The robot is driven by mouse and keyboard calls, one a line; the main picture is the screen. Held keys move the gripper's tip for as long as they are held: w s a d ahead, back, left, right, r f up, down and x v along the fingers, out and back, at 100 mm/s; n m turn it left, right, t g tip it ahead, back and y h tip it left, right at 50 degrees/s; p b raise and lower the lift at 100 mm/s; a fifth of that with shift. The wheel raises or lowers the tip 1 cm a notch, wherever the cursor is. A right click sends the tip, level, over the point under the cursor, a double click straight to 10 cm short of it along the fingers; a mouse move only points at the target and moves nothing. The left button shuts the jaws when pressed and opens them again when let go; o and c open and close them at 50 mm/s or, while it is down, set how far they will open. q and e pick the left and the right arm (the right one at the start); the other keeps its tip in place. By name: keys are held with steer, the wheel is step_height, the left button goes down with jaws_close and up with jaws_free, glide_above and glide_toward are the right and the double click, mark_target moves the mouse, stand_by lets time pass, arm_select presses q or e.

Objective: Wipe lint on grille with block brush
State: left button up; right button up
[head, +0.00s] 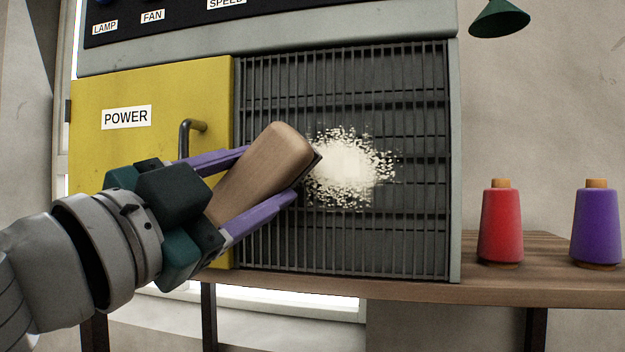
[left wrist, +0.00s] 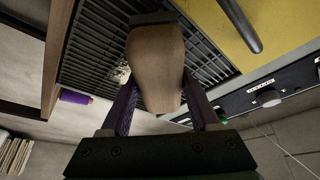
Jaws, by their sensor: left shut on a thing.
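The block brush (head: 262,168) has a pale wooden body and a dark edge at its far end. My left gripper (head: 270,175) is shut on it, with purple fingers on both sides. The brush is tilted up to the right, its dark end beside the left edge of the lint (head: 347,168); I cannot tell whether it touches. The lint is a cream speckled patch in the middle of the dark slatted grille (head: 415,235). In the left wrist view the brush (left wrist: 155,65) hides most of the lint, and a bit shows at its left. My right gripper is not in view.
A yellow panel (head: 125,165) marked POWER with a dark handle (head: 184,135) is left of the grille. A red spool (head: 501,228) and a purple spool (head: 597,228) stand on the wooden table (head: 480,291) at right. A green lamp shade (head: 499,20) hangs above.

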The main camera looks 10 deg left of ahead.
arm_select(q)
steer(key=shift+w+b, duration=0.3)
steer(key=shift+w, duration=0.65)
steer(key=shift+d, duration=0.15)
